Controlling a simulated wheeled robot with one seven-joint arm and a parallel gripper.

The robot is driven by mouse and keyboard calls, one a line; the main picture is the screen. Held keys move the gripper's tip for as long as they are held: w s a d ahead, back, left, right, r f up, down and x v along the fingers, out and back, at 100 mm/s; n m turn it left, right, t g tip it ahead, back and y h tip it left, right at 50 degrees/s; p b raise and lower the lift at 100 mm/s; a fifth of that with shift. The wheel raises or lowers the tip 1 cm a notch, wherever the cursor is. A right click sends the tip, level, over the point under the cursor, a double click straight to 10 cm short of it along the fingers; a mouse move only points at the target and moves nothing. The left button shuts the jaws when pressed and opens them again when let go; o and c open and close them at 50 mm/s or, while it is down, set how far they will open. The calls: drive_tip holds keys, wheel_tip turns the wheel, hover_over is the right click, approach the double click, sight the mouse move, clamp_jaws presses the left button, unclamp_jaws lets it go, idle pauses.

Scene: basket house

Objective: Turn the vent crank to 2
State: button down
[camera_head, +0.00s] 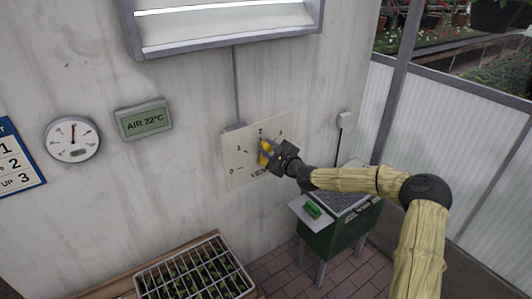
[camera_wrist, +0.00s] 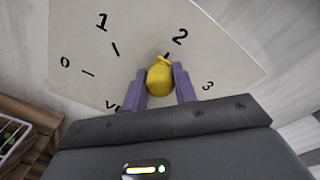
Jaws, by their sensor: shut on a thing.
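The vent panel (camera_head: 239,176) is a cream plate on the wall with marks 0, 1, 2 and 3 in an arc; it fills the wrist view (camera_wrist: 85,60). The yellow vent crank (camera_head: 264,152) is in front of it, and its knob shows in the wrist view (camera_wrist: 159,80). My gripper (camera_head: 274,154) is shut on the crank, with one purple finger on each side of the knob in the wrist view (camera_wrist: 160,87). In the wrist view the knob's tip points up towards the tick by 2. The crank's pivot is hidden behind the gripper.
A dial gauge (camera_head: 71,139) and a display reading AIR 22°C (camera_head: 143,120) hang on the wall at left. A window vent (camera_head: 225,30) is above. A green box on legs (camera_head: 335,226) stands below my arm. A seedling tray (camera_head: 195,272) is at the bottom.

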drive_tip(key=shift+w+d, duration=0.1)
drive_tip(key=shift+d, duration=0.05)
drive_tip(key=c, duration=1.1)
unclamp_jaws()
drive_tip(key=b+v, duration=0.4)
drive_tip(key=v, duration=1.3)
drive_tip(key=shift+s, duration=0.25)
